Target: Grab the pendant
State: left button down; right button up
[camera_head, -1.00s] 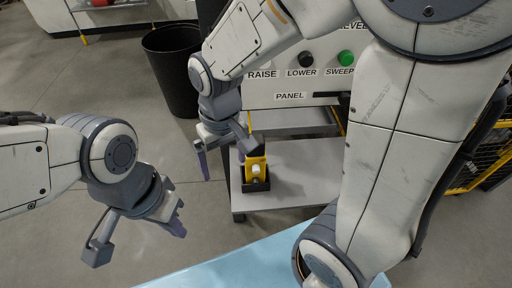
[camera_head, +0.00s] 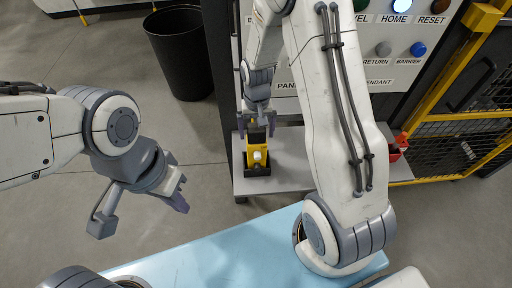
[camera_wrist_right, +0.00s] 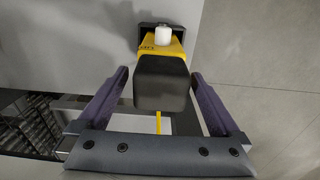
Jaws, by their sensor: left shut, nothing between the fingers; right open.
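The pendant (camera_head: 257,154) is a yellow box with a white button and a dark end. It sits in a black holder (camera_head: 258,170) on a grey shelf. In the right wrist view the pendant (camera_wrist_right: 162,50) shows its black end (camera_wrist_right: 162,85) towards the camera, between the finger lines. My right gripper (camera_head: 258,128) is open at the pendant's far end, its fingers on either side of the black end; contact is not visible. My left gripper (camera_head: 181,196) is shut and empty, over the floor to the left, well away from the pendant.
The grey shelf (camera_head: 293,174) is bare to the right of the pendant. A control panel (camera_head: 395,50) with labelled buttons stands behind. A black bin (camera_head: 182,55) is at the back left. A yellow-framed mesh barrier (camera_head: 468,125) is at the right. A red object (camera_head: 398,147) lies near the shelf's right end.

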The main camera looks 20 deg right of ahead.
aim_at(256, 149)
jog(key=shift+s+f+p, duration=0.1)
jog(key=shift+f+p, duration=0.5)
jog(key=shift+f, duration=1.25)
jog(key=shift+c, duration=0.3)
grip_shut()
jog(key=shift+r, duration=0.1)
